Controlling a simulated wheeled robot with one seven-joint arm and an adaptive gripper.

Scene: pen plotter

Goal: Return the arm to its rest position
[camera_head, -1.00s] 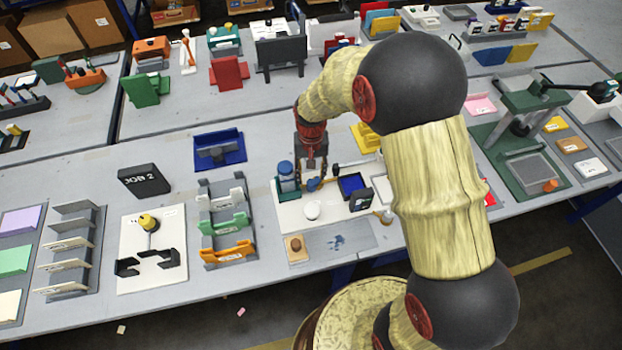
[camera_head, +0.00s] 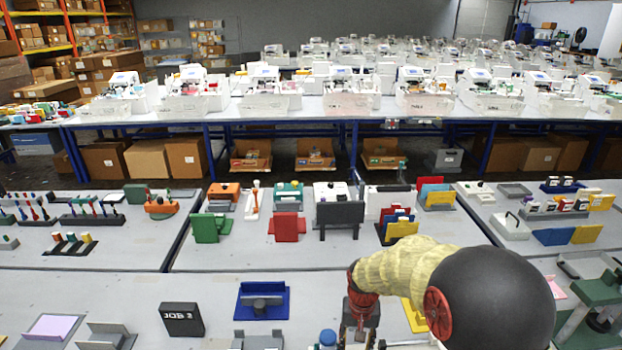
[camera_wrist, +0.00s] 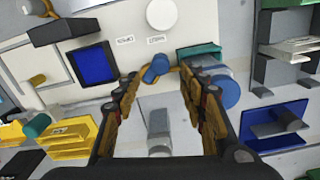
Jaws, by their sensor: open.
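My gripper (camera_wrist: 161,82) is open in the wrist view, with its two brown and dark fingers apart. No object is held between the fingers. A blue cylindrical knob (camera_wrist: 155,68) shows between the fingertips, and I cannot tell how far below them it lies. In the head view my arm enters from the lower right, with its pale yellow link and dark round joint. Its red wrist points down over the near table, and the gripper (camera_head: 357,338) is partly cut off by the lower edge.
The wrist view shows a white panel with a dark blue square (camera_wrist: 93,64), a white round knob (camera_wrist: 161,14), a blue disc (camera_wrist: 224,92) and yellow trays (camera_wrist: 66,138). The head view shows a blue holder (camera_head: 262,300), a black JOB 2 block (camera_head: 181,319) and a green frame (camera_head: 590,294).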

